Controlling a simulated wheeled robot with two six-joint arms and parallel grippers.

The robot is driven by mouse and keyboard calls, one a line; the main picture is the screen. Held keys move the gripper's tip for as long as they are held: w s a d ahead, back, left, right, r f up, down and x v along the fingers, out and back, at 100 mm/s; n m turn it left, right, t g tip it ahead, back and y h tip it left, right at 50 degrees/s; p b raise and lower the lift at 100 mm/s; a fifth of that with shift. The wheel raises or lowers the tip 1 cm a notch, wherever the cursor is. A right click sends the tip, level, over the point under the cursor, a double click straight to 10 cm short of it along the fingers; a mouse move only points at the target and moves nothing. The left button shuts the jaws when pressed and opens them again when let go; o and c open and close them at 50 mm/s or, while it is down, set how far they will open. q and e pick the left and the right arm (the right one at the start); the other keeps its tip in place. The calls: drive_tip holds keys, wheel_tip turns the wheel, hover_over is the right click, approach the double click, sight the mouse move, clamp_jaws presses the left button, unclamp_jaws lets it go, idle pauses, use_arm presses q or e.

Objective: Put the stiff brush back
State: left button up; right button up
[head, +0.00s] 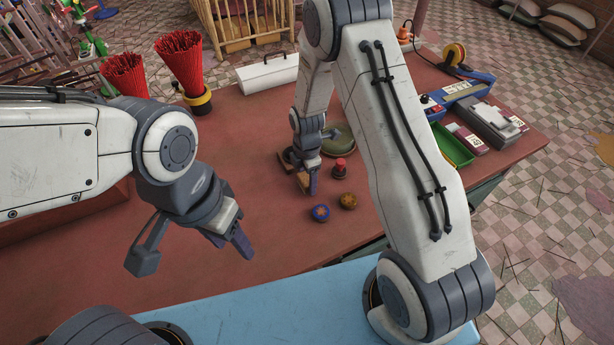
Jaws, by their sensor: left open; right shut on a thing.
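My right gripper (308,184) is low over the red table, past the middle, shut on a brown wooden piece (287,158) that appears to be the stiff brush. The gripper hides most of it; I cannot see bristles or tell whether it touches the table. My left gripper (231,242) is open and empty, above the front left part of the table and well apart from the brush.
A red-topped piece (340,168), a blue disc (320,213) and a yellowish disc (348,201) lie near my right gripper. Behind is a dark green round object (338,140). A green tray (455,147) stands right. The table (270,270) is clear at front centre.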

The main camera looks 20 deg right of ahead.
sight(307, 178)
drive_tip(key=shift+f, duration=0.25)
drive_tip(key=o, duration=1.4)
drive_tip(key=shift+r, duration=0.1)
wheel_tip(307, 178, up, 12)
drive_tip(key=b, duration=0.2)
drive_tip(key=s+a+r+m, duration=0.6)
drive_tip(key=s+a+r, duration=0.2)
drive_tip(key=s, duration=0.4)
drive_tip(key=s+r+m, duration=0.1)
drive_tip(key=s+m, duration=0.1)
drive_tip(key=s, duration=0.2)
drive_tip(key=s+a+r+m, duration=0.1)
drive_tip(key=s+m, duration=0.1)
drive_tip(key=s, duration=0.3)
drive_tip(key=s+r+m+y, duration=0.1)
drive_tip(key=s+m, duration=0.2)
drive_tip(key=s, duration=0.1)
drive_tip(key=shift+s+a, duration=0.15)
drive_tip(key=shift+s, duration=0.25)
